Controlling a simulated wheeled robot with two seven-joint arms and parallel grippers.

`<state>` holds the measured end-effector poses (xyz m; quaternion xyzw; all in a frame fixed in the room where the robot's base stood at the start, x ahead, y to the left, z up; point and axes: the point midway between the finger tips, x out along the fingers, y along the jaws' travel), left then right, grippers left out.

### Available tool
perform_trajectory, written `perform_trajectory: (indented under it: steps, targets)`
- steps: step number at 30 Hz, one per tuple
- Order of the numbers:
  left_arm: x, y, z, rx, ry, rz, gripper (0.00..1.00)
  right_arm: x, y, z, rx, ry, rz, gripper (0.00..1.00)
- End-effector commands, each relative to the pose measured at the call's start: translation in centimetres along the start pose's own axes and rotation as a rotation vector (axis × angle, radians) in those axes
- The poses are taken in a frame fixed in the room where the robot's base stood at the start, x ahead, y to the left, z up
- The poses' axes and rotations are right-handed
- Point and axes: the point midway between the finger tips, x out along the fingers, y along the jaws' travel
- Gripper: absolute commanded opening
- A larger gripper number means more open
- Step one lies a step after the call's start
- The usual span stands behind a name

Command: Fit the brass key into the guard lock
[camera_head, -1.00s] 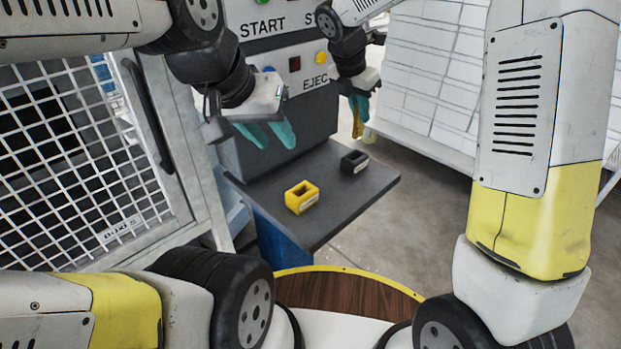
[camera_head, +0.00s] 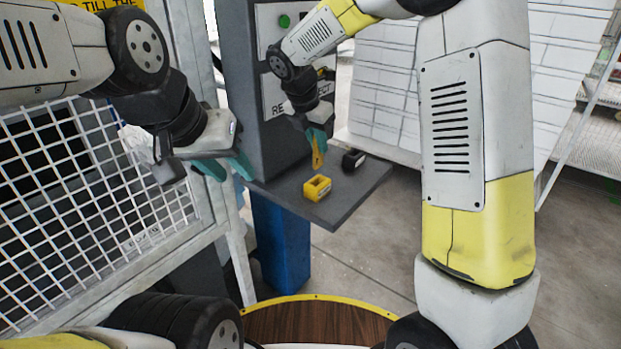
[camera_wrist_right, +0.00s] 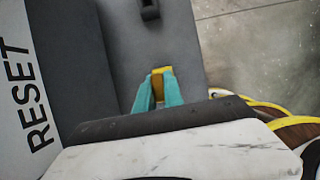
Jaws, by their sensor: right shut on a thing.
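The brass key (camera_head: 318,152) is in my right gripper (camera_head: 317,140), held above the dark shelf. In the right wrist view the teal fingertips (camera_wrist_right: 158,88) close on a brass-yellow piece. Most of the key is hidden by the fingers. A yellow block with an opening in its top (camera_head: 317,188) sits on the shelf just below the right gripper; a black block (camera_head: 353,159) stands farther back and also shows in the right wrist view (camera_wrist_right: 150,10). I cannot tell which is the guard lock. My left gripper (camera_head: 226,168) is open and empty by the mesh guard.
The grey shelf (camera_head: 345,198) juts from the press column. The white mesh guard (camera_head: 75,190) fills the left side. Labelled buttons are on the press face behind my right arm. White panels (camera_head: 385,90) stand at the back. Open floor (camera_head: 360,260) lies right of the shelf.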

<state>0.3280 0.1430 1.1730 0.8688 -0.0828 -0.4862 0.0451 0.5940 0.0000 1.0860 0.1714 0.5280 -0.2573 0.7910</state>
Motion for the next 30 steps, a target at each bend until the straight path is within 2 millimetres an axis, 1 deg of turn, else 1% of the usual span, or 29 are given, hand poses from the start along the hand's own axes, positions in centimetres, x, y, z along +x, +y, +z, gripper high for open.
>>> perform_trajectory:
  steps: [1, 4, 6, 11, 18, 29, 30]
  targets:
    - [0.0, 0.0, 0.0, 0.0, 0.0, 0.0, 0.36, 1.0, -0.1, -0.5, -0.003, 0.002, -0.003, 0.0]
    - [0.0, 0.0, 0.0, 0.0, -0.001, 0.0, 0.36, 2.7, -0.1, -1.2, -0.002, 0.002, -0.004, 0.0]
    - [0.0, 0.0, 0.0, 0.0, -0.001, 0.0, 0.36, 3.5, 0.0, -1.5, -0.001, 0.001, -0.002, 0.0]
    - [0.0, 0.0, 0.0, 0.0, 0.0, 0.0, 0.36, 4.6, 0.0, -1.9, -0.001, 0.001, 0.0, 0.0]
    - [0.0, 0.0, 0.0, 0.0, 0.0, 0.0, 0.36, 7.4, 0.0, -3.1, -0.001, 0.001, -0.001, 0.0]
    - [0.0, 0.0, 0.0, 0.0, 0.0, 0.0, 0.36, 7.9, 0.0, -3.3, 0.0, 0.001, 0.0, 0.0]
    - [0.0, 0.0, 0.0, 0.0, 0.0, 0.0, 0.36, 7.9, 0.0, -3.3, 0.0, 0.001, 0.0, 0.16]
